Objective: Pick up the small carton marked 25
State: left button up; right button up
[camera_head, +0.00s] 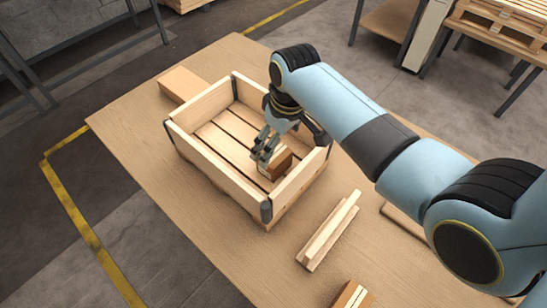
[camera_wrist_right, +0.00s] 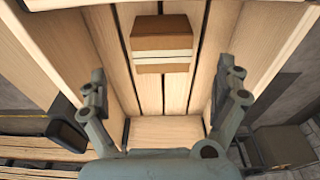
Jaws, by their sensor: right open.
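A small brown carton (camera_head: 280,164) with a pale band sits on the slatted floor of the wooden crate (camera_head: 218,174), near the crate's right side. It also shows at the top middle of the right wrist view (camera_wrist_right: 162,35); no number can be read on it. My right gripper (camera_head: 263,149) reaches down into the crate beside the carton and partly covers it. In the right wrist view its two fingers (camera_wrist_right: 163,76) are spread wide and empty, with the carton farther up the picture between their lines. My left gripper is out of view.
The crate's walls (camera_wrist_right: 265,50) stand close around the right gripper. A flat brown box (camera_head: 183,84) lies behind the crate. A wooden piece (camera_head: 328,232) and another brown carton (camera_head: 352,296) lie in front. The table (camera_head: 160,195) is clear at front left.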

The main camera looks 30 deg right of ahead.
aim_at(275, 154)
jog(key=f, duration=0.7)
jog(key=shift+w+a+b, duration=0.25)
jog(key=shift+w+b, duration=0.1)
jog(key=shift+c, duration=0.3)
jog(key=c, duration=1.4)
